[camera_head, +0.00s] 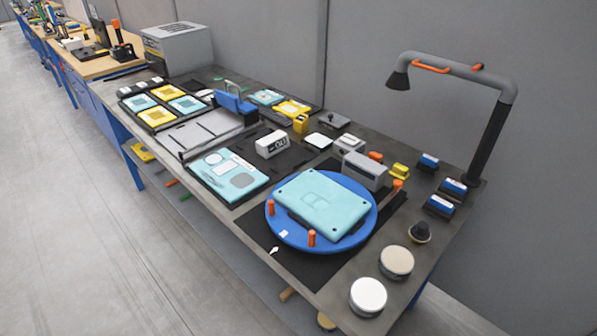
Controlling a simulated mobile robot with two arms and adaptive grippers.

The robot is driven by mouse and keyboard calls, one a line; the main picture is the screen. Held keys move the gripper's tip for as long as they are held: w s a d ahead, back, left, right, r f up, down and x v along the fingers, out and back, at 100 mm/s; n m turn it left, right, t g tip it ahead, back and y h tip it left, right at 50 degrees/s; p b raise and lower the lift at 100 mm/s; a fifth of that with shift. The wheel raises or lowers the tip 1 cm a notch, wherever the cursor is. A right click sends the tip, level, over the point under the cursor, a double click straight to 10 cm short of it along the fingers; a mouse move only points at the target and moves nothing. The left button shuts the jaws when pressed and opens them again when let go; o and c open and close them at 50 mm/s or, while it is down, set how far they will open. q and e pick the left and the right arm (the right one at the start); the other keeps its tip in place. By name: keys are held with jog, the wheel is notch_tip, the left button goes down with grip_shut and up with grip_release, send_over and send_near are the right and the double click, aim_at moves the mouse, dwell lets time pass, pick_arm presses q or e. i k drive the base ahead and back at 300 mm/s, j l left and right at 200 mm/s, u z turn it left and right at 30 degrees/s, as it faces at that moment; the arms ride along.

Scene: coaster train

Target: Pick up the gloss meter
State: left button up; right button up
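A small white box with a dark display on its front (272,145) stands on a dark mat near the middle of the table; it looks like the gloss meter. A larger grey box-shaped device (364,170) stands to its right, behind the blue turntable, so I cannot be fully certain which of the two is the gloss meter. Neither of my grippers is in view, and nothing touches the white box.
A blue round turntable (279,229) with orange pegs carries a light-blue panel (320,203). A teal tray (229,178) lies left of it. A grey lamp (440,68) arches over the right end. Two round tins (368,296) stand at the front right corner. Floor is free at left.

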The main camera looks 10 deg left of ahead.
aim_at(267, 147)
jog(key=j+z, duration=0.15)
jog(key=z, duration=0.25)
jog(key=j+z, duration=0.2)
jog(key=z, duration=0.2)
jog(key=j+z, duration=0.2)
jog(key=j, duration=0.3)
jog(key=k+j+z, duration=0.15)
jog(key=j, duration=0.35)
jog(key=j+z, duration=0.2)
jog(key=j, duration=0.25)
jog(key=k+j+z, duration=0.2)
jog(key=j, duration=0.25)
